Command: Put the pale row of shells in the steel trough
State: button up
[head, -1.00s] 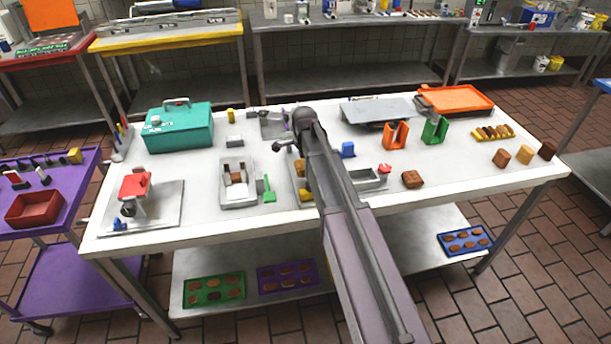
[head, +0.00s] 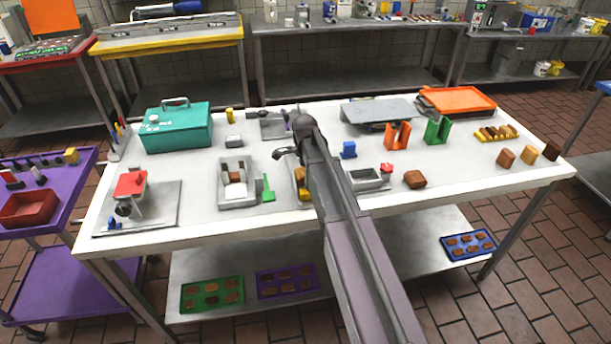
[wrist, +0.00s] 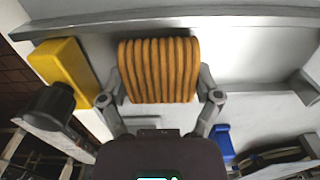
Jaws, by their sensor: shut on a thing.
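The row of shells (wrist: 160,70) is a ribbed tan-brown block of several upright slices, seen in the wrist view. My gripper (wrist: 160,88) is shut on it, one finger at each end. A pale grey steel trough (wrist: 245,65) shows behind and beside the row, with a long wall across the top of the view. I cannot tell whether the row touches its floor. In the head view my arm hides most of the trough, the row and the fingers.
A yellow block (wrist: 62,72) is beside the row, and a blue piece (head: 348,149) stands farther back. A steel holder (head: 225,200) with a brown item is to the left. A second small steel tray (head: 368,180) is right of my arm.

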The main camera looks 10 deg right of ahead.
jog(key=shift+f, duration=0.2)
jog(key=o, duration=1)
jog(key=shift+r, duration=0.15)
notch_tip(320, 180, up, 12)
jog(key=p, duration=1.2)
jog(key=shift+r, duration=0.1)
jog(key=shift+s, duration=0.1)
